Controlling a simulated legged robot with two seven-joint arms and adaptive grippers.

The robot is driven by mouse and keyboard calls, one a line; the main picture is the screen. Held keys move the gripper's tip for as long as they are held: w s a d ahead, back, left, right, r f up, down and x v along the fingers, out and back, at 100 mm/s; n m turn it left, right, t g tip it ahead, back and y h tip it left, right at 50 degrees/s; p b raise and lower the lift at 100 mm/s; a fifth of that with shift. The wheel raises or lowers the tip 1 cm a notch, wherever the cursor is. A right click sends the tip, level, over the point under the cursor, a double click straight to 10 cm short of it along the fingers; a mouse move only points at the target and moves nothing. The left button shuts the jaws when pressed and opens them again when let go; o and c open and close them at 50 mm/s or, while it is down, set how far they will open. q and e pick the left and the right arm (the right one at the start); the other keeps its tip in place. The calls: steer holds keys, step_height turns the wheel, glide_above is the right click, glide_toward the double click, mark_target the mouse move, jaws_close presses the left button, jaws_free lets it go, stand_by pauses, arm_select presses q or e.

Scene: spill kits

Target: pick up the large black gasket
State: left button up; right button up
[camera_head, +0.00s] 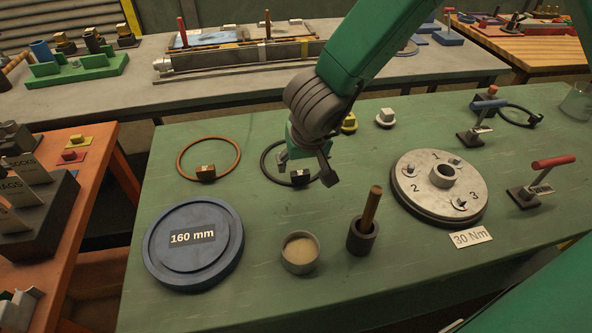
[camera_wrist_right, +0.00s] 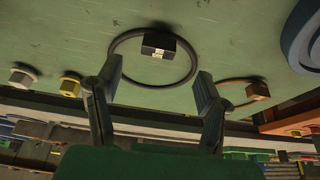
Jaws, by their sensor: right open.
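A black ring gasket (camera_head: 266,171) lies flat on the green table, around or against a small black block with a pale label (camera_head: 300,177). My right gripper (camera_head: 306,165) hangs over this gasket, open and empty, and hides part of its ring. In the right wrist view, the gasket (camera_wrist_right: 150,86) shows whole with its black block (camera_wrist_right: 159,43), beyond and between the two spread fingers (camera_wrist_right: 157,78). No contact is visible. Another black ring (camera_head: 538,117) lies at the far right of the table. My left gripper is out of view.
A brown ring (camera_head: 180,154) lies left of the gasket. In front are a blue 160 mm disc (camera_head: 165,265), a small cup (camera_head: 299,268) and a dark pot with a stick (camera_head: 361,240). A numbered metal flange (camera_head: 416,184) stands to the right; yellow (camera_head: 349,124) and white (camera_head: 386,117) nuts stand behind.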

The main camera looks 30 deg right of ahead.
mark_target(300, 173)
steer(key=x, duration=0.2)
steer(key=shift+w+f, duration=0.2)
steer(key=shift+f, duration=0.1)
steer(key=b+x, duration=0.2)
steer(key=x, duration=0.2)
steer(key=shift+d+f, duration=0.15)
steer(key=shift+f, duration=0.1)
steer(key=shift+w+d+f, duration=0.1)
steer(key=shift+w+f, duration=0.1)
steer(key=shift+f, duration=0.1)
steer(key=shift+r, duration=0.1)
steer(key=c, duration=1.3)
